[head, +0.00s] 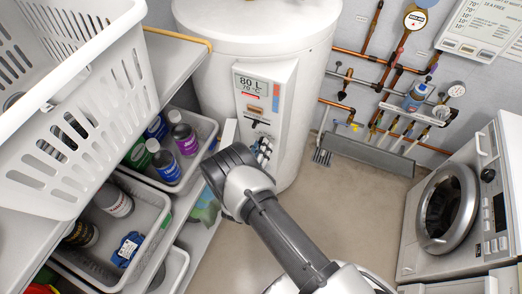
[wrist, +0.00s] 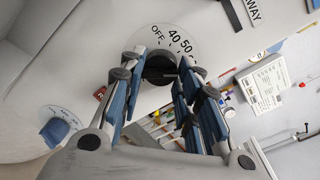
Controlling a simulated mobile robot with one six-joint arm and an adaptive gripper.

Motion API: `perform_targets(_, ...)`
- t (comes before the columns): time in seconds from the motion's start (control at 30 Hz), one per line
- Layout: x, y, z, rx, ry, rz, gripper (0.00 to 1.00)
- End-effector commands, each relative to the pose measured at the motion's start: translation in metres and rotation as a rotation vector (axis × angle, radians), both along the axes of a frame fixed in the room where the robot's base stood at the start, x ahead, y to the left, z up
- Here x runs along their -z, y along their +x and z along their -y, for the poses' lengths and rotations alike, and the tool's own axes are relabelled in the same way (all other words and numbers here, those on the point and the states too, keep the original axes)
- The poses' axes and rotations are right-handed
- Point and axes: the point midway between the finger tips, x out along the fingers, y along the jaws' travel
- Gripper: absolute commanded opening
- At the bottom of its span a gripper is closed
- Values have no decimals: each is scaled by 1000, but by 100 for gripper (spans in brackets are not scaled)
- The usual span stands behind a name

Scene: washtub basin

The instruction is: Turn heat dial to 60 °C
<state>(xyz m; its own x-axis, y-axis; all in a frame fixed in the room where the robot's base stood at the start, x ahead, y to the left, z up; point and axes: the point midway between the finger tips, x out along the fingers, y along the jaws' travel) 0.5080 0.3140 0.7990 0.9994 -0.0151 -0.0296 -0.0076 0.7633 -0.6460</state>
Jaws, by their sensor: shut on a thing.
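The heat dial (wrist: 160,67) is a dark round knob on a pale round scale plate in the wrist view. The scale shows OFF, 40 and 50 along its upper edge; the rest is hidden by my fingers. I cannot make out where the knob's pointer stands. My gripper (wrist: 157,77) has its blue-padded fingers on either side of the knob and is shut on it. In the head view my arm's wrist hides the gripper and the dial, in front of the white tank (head: 255,40).
A blue knob (wrist: 57,130) on its own scale sits left of the gripper. The tank's control panel (head: 262,95) has a display. Shelf bins with bottles stand left under a white basket (head: 75,120); a front-loading washer (head: 460,205) stands right. Open floor lies between.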

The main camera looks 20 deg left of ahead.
Motion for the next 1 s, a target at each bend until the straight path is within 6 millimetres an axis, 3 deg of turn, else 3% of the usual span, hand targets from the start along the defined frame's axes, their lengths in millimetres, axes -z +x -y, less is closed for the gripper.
perform_targets(0.67,0,0,1,1,-82,-7,7)
perform_targets(0.7,0,0,1,1,-82,-7,32)
perform_targets(1.0,0,0,0,1,-81,-6,51)
